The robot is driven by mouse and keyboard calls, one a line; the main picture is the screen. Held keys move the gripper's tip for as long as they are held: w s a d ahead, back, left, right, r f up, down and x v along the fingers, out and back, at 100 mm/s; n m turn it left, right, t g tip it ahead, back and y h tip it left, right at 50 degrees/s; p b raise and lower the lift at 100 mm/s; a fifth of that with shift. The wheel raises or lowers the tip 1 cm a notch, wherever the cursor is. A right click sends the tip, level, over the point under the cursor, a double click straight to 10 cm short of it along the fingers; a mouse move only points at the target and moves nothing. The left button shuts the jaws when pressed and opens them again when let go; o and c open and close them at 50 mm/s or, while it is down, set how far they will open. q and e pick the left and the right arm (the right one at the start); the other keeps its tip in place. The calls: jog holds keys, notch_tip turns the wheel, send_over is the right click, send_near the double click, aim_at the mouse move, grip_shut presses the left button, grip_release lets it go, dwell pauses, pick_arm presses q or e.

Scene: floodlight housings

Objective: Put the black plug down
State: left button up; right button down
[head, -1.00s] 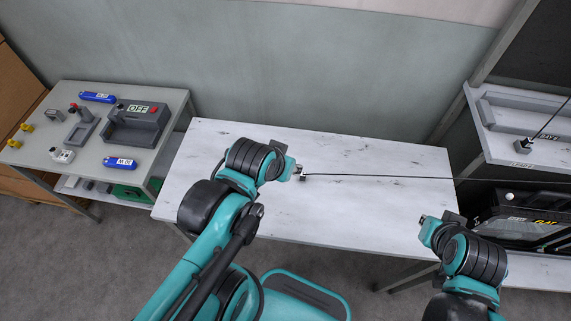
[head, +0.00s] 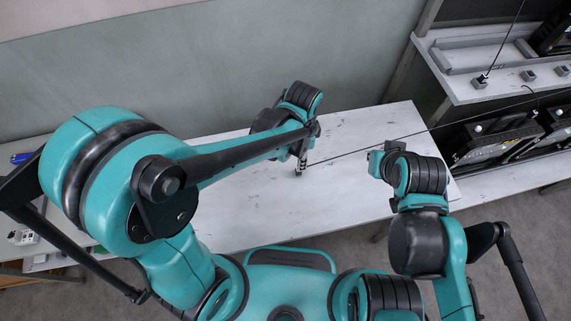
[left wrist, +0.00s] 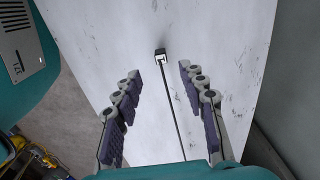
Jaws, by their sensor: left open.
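The black plug (head: 299,173) is at the white table's surface, just below my left gripper (head: 302,160) in the head view. In the left wrist view the plug (left wrist: 160,55) shows a pale face and lies just beyond the open fingertips (left wrist: 159,72), roughly centred between them and apart from both. Its black cable (left wrist: 172,105) runs back between the fingers, and in the head view it stretches to the upper right. My right gripper (head: 380,158) is over the right part of the table; its fingers are too small to read.
The white table (head: 350,190) is otherwise clear. On the right, a shelf (head: 455,90) holds sockets and a plugged-in cable (head: 480,81), with dark floodlight housings (head: 495,140) below. My left arm hides much of the left side.

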pick_arm(q)
jog(key=shift+d+f, duration=0.15)
jog(key=shift+f, duration=0.3)
notch_tip(320, 180, down, 7)
jog(key=b, duration=0.2)
jog(key=shift+w+d+f+b, duration=0.1)
jog(key=shift+b, duration=0.3)
jog(key=shift+c, duration=0.3)
grip_shut()
